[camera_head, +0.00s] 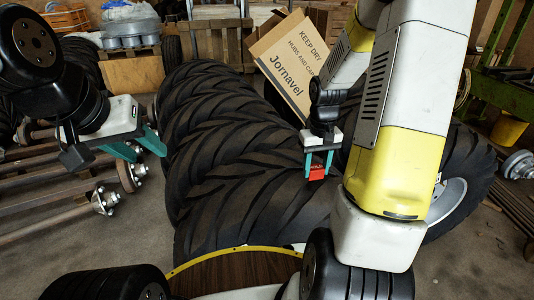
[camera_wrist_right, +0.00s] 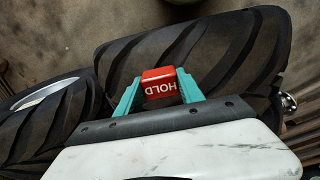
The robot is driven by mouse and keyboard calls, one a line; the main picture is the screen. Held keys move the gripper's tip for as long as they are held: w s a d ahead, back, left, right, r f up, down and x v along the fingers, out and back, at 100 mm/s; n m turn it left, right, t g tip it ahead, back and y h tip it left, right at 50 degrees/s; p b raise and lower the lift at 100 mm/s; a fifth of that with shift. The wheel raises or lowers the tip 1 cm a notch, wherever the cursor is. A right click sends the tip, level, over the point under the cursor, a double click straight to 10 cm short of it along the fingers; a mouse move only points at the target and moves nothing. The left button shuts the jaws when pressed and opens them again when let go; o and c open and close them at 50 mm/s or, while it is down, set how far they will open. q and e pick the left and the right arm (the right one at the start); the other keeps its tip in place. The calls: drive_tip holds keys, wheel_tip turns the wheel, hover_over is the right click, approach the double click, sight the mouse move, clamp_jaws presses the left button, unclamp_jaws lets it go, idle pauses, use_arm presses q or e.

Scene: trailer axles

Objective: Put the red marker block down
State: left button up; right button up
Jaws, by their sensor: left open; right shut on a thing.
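The red marker block (camera_head: 317,173) is between the fingertips of my right gripper (camera_head: 318,165), in front of the row of big tyres in the head view. In the right wrist view the block (camera_wrist_right: 160,84) shows white "HOLD" lettering, and the teal fingers of my right gripper (camera_wrist_right: 160,92) are shut on it. A dark tyre (camera_wrist_right: 200,60) lies behind the block in that view; I cannot tell whether the block touches it. My left gripper (camera_head: 148,148) is open and empty at the left, its teal fingers apart, near the axles.
A row of large black tyres (camera_head: 225,130) fills the middle. A cardboard box (camera_head: 290,65) labelled "Jornavel" leans behind them. Rusty axles with hubs (camera_head: 104,202) lie at the left. A tyre with a pale rim (camera_head: 447,198) stands at the right. Bare floor shows at the lower right.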

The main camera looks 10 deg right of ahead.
hover_over(277, 175)
drive_tip(key=shift+s+f, duration=0.1)
drive_tip(key=shift+f, duration=2.25)
drive_tip(key=shift+f, duration=0.1)
drive_tip(key=o, duration=1.4)
